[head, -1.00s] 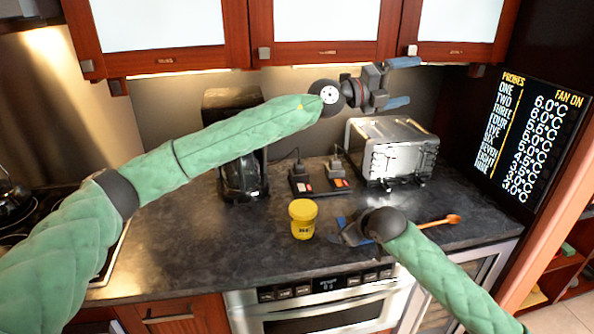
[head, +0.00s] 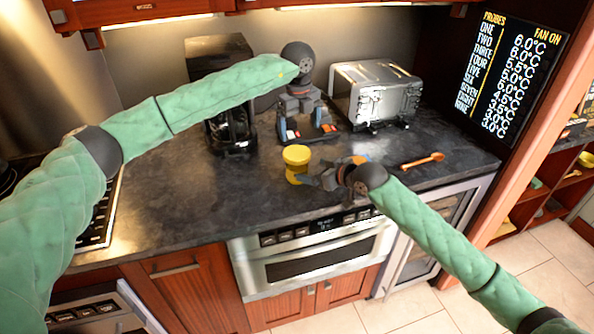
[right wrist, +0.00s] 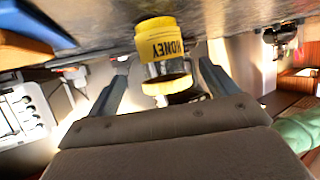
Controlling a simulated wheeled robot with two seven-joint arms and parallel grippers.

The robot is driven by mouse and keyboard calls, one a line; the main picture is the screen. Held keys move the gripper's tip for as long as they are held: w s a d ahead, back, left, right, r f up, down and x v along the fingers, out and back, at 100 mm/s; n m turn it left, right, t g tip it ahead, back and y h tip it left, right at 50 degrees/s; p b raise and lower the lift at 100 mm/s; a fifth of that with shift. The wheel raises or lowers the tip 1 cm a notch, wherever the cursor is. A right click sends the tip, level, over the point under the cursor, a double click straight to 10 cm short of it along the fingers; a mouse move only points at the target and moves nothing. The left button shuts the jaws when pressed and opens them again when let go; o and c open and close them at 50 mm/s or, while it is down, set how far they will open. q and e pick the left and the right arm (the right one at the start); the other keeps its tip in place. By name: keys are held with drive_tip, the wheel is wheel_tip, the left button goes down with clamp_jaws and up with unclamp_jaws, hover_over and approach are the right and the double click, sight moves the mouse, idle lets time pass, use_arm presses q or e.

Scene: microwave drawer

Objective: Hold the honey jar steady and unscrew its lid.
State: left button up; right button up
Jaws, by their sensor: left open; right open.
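The honey jar (head: 296,175) stands upright on the dark counter, with its yellow lid (head: 297,154) on top. My right gripper (head: 330,171) is low over the counter, just right of the jar, with its fingers toward it. In the right wrist view, the jar (right wrist: 158,48) appears inverted between the spread fingers, with its lid (right wrist: 168,86) lower in the picture; contact cannot be told. My left gripper (head: 303,122) is open and empty, pointing down behind the jar and higher up.
An orange spoon (head: 423,161) lies right of my right gripper. A silver toaster (head: 377,94) stands at the back right and a black coffee machine (head: 226,112) at the back left. The counter (head: 190,205) left of the jar is clear.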

sight(304, 167)
use_arm(q)
drive_tip(key=shift+s+a+n, duration=0.25)
drive_tip(key=shift+a+n, duration=0.15)
drive_tip(key=shift+a, duration=0.05)
use_arm(e)
drive_tip(key=shift+r, duration=0.1)
use_arm(q)
drive_tip(key=shift+a+n, duration=0.1)
drive_tip(key=shift+n, duration=0.2)
use_arm(e)
drive_tip(key=shift+a, duration=0.2)
drive_tip(key=shift+x, duration=3.85)
drive_tip(key=shift+r, duration=0.1)
